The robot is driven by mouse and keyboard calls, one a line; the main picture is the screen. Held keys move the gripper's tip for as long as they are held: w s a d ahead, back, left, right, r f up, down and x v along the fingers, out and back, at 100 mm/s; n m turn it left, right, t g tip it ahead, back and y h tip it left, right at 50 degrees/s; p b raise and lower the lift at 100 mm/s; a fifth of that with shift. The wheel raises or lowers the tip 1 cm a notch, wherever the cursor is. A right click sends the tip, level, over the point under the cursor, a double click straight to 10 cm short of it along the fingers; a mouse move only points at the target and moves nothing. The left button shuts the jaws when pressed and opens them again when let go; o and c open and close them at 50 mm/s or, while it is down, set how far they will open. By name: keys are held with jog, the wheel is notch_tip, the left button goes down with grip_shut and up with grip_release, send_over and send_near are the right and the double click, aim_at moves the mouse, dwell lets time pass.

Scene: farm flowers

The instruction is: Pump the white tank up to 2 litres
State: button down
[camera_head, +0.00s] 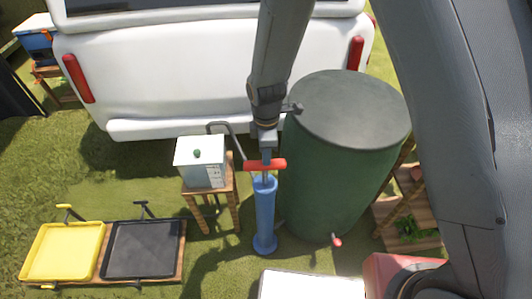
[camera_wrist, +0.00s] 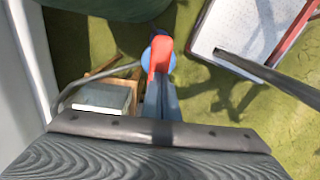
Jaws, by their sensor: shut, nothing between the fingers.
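The white tank (camera_head: 201,166) is a small box with a green knob on top and a marked scale on its front. It stands on a wooden stool; its level is too small to read. A blue upright pump (camera_head: 265,215) with a red crossbar handle (camera_head: 279,164) stands on the grass just right of it. A short length of rod shows below the handle. My gripper (camera_head: 267,158) is shut and empty, pointing down at the middle of the handle. In the wrist view the handle (camera_wrist: 159,52) is at the fingertips; I cannot tell if they touch.
A large dark green barrel (camera_head: 335,180) stands close right of the pump. A grey hose (camera_head: 235,143) curves between tank and pump. A white vehicle (camera_head: 215,65) is behind. Yellow (camera_head: 62,252) and black (camera_head: 143,249) trays lie front left. Open grass lies between trays and pump.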

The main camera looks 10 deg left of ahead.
aim_at(267, 171)
notch_tip(267, 171, down, 7)
jog(key=b, duration=0.3)
jog(key=shift+f, duration=0.1)
jog(key=shift+s+f, duration=0.1)
jog(key=shift+f, duration=0.1)
jog(key=shift+d+r, duration=0.1)
notch_tip(267, 171, up, 14)
jog(key=shift+r+p, duration=0.15)
jog(key=shift+p, duration=0.3)
dwell(0.7)
